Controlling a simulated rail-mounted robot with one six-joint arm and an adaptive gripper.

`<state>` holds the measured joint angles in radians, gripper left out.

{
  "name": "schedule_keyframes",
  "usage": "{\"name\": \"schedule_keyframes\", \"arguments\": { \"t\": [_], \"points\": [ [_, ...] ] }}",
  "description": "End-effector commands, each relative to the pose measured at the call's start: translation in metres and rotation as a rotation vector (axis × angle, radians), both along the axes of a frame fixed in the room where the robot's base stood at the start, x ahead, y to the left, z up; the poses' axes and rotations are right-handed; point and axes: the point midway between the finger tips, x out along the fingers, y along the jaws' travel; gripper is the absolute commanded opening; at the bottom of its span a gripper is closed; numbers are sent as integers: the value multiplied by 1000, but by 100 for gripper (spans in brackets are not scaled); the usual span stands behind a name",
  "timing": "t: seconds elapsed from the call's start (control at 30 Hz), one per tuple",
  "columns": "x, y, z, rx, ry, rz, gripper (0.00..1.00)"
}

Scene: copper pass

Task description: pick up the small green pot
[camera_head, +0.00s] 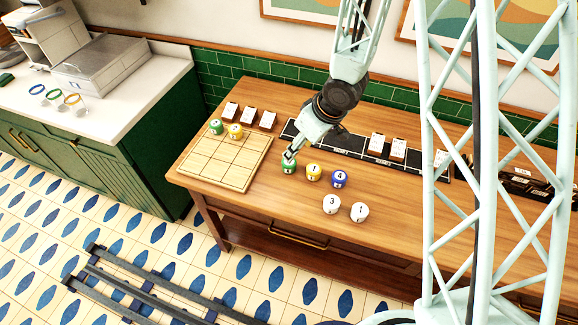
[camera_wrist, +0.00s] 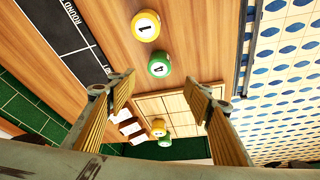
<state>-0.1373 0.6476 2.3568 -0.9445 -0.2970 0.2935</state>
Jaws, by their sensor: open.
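A small green pot (camera_head: 289,168) with a white number label stands on the wooden table, at the left end of a row with a yellow and a blue one. My gripper (camera_head: 290,154) is just above it in the head view. The same green pot (camera_wrist: 159,65), marked 4, also shows in the wrist view, beyond the fingertips. My gripper (camera_wrist: 160,92) is open there, with nothing between its fingers. Another green pot (camera_head: 216,127) stands on the gridded wooden board (camera_head: 223,172); it also shows in the wrist view (camera_wrist: 165,139).
A yellow pot (camera_head: 313,172) stands close to the right of the green one, then a blue pot (camera_head: 340,179). Two white pots (camera_head: 331,204) stand nearer the front edge. Another yellow pot (camera_head: 235,131) is on the board. A black strip (camera_head: 345,146) lies behind.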

Motion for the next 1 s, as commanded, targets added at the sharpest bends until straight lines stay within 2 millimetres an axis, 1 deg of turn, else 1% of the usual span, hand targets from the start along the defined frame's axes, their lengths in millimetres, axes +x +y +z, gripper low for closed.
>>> {"name": "schedule_keyframes", "arguments": {
  "t": [0.03,0.1,0.6,0.8,1.0],
  "points": [
    [1,1,-7,0,2,-1,47],
    [2,3,-14,-1,2,0,47],
    [16,18,-60,0,1,0,47],
    [19,20,-69,-1,1,0,47],
    [20,20,-70,0,0,0,47]
  ]
}}
